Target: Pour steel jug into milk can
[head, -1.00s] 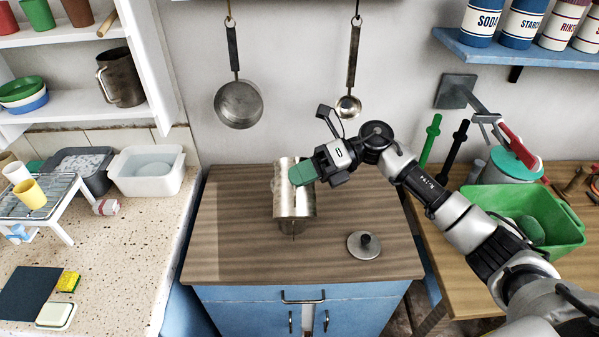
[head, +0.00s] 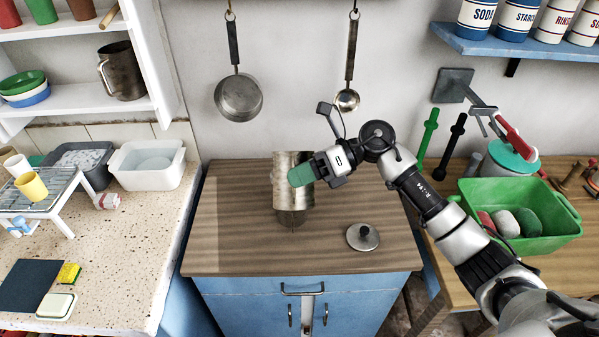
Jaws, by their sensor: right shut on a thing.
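A shiny steel vessel, which looks like the steel jug (head: 284,192), stands out above the wooden counter top in the middle. My right gripper (head: 302,173), with green finger pads, is shut on its upper right side. The jug looks about upright; its mouth and handle do not show clearly. A darker, narrower metal part (head: 292,218) shows right below it; I cannot tell whether this is the jug's lower end or part of the milk can. No separate milk can is plain to see. A round metal lid (head: 363,237) with a knob lies to the right. My left gripper is out of view.
A pan (head: 238,97) and a ladle (head: 347,100) hang on the wall behind. A green bin (head: 560,205) stands on the right bench. A dark metal pitcher (head: 122,74) is on the left shelf. The wooden top (head: 240,250) is clear at the front.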

